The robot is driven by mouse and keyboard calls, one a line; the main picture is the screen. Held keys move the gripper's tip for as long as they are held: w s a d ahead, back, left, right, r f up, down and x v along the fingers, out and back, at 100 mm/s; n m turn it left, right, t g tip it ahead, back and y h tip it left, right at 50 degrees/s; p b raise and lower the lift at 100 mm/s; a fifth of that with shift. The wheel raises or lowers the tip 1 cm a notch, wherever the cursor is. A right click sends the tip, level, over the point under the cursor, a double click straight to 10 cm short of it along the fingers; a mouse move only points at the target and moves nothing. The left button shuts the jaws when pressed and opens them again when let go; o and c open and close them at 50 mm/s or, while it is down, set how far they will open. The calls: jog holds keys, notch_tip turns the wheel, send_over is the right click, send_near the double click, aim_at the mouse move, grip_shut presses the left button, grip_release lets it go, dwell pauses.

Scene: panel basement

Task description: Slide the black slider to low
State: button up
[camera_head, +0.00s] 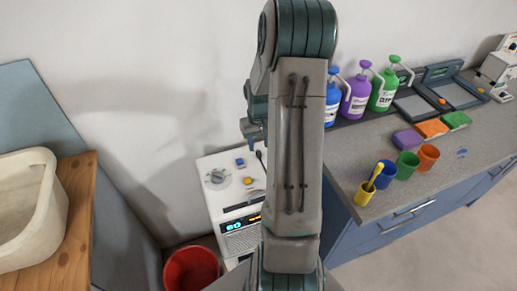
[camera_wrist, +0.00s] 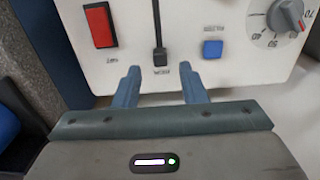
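The black slider (camera_wrist: 160,57) is a small dark knob on a thin dark slot in a white panel (camera_wrist: 125,12). In the wrist view the knob sits at the slot's near end, beside a small label too blurred to read. My gripper (camera_wrist: 161,75) is open, its two blue-grey fingers apart and pointing at the panel. The knob lies just beyond the fingertips, in line with the gap between them; contact cannot be told. In the head view the white panel (camera_head: 212,205) stands low behind my arm, which hides part of it. The slider (camera_head: 260,158) shows there beside my arm.
A red switch (camera_wrist: 101,25) lies left of the slider, a blue button (camera_wrist: 212,49) and a grey dial (camera_wrist: 287,15) right of it. In the head view a red bucket (camera_head: 192,270) stands below the panel. A counter (camera_head: 440,170) with bottles and cups is on the right.

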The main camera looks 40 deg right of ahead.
aim_at(259, 152)
jog(key=shift+f, duration=1.9)
